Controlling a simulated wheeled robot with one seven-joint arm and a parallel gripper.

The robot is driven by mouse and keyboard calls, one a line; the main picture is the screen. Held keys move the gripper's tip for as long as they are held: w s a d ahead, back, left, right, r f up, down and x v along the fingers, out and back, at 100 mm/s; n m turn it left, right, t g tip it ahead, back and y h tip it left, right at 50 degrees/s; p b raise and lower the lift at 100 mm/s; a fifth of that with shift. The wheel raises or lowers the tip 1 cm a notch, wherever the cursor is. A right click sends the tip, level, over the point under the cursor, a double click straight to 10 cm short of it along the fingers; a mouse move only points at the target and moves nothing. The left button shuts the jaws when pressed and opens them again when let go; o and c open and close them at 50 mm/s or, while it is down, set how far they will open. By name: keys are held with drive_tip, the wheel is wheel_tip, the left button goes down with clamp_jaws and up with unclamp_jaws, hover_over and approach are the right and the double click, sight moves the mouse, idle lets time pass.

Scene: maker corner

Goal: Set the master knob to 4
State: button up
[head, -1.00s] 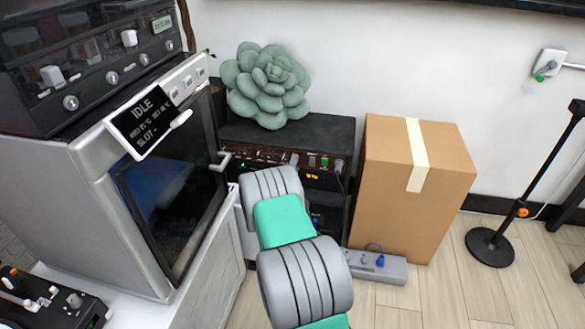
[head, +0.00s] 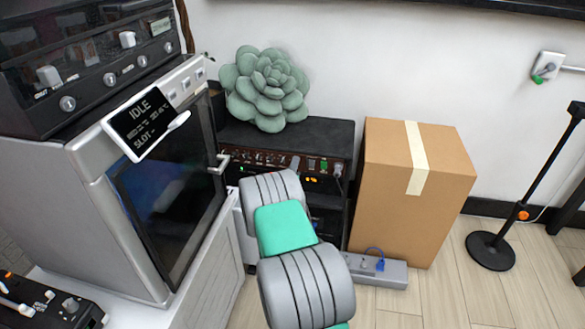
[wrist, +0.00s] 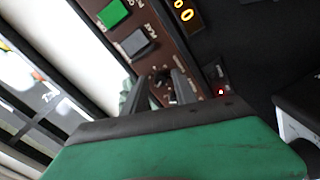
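The brown control panel (head: 260,160) with a row of small knobs sits on the front of a dark rack unit, below the succulent, in the head view. It also shows close up and tilted in the wrist view (wrist: 150,22). I cannot tell which knob is the master, nor read its setting. My gripper (wrist: 163,84) points at the panel, its two dark fingers apart with a gap between them. A small dark shape lies in or behind that gap; I cannot tell whether the fingers touch it. In the head view my arm hides the gripper.
An oven-like machine (head: 165,180) with a door handle stands close on the left. A cardboard box (head: 400,215) stands right of the rack, with a power strip (head: 385,270) on the floor before it. The succulent (head: 265,88) sits on top. Green and grey buttons are near the fingers.

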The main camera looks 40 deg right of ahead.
drive_tip(key=shift+o, duration=0.3)
drive_tip(key=shift+a, duration=0.1)
drive_tip(key=p+v, duration=0.1)
drive_tip(key=v, duration=0.6)
drive_tip(key=shift+s+a, duration=0.25)
drive_tip(key=shift+a, duration=0.05)
drive_tip(key=shift+a, duration=0.1)
